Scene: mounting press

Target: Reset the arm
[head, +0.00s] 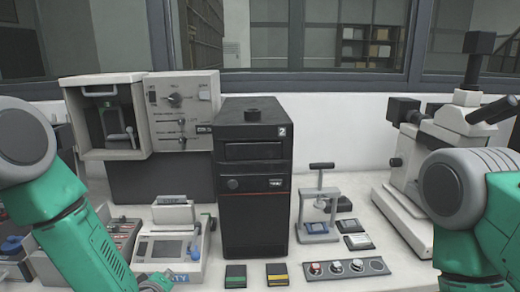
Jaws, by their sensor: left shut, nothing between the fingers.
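My left arm (85,245), green and grey, comes in from the left and reaches down to the bottom edge. Only a small part of my left gripper (160,283) shows at the bottom edge, in front of a white device with a screen; it is shut and empty. My right arm (465,205) stands at the right edge in front of the microscope, and its gripper is out of view. The black mounting press (254,175), marked 2, stands upright in the middle of the bench, apart from both arms.
A grey machine with knobs (180,110) stands at the back left. The white screen device (168,248) lies before it. A small hand press (319,205), a button strip (346,268) and flat dark pads stand right of centre. A white microscope (440,135) is at right.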

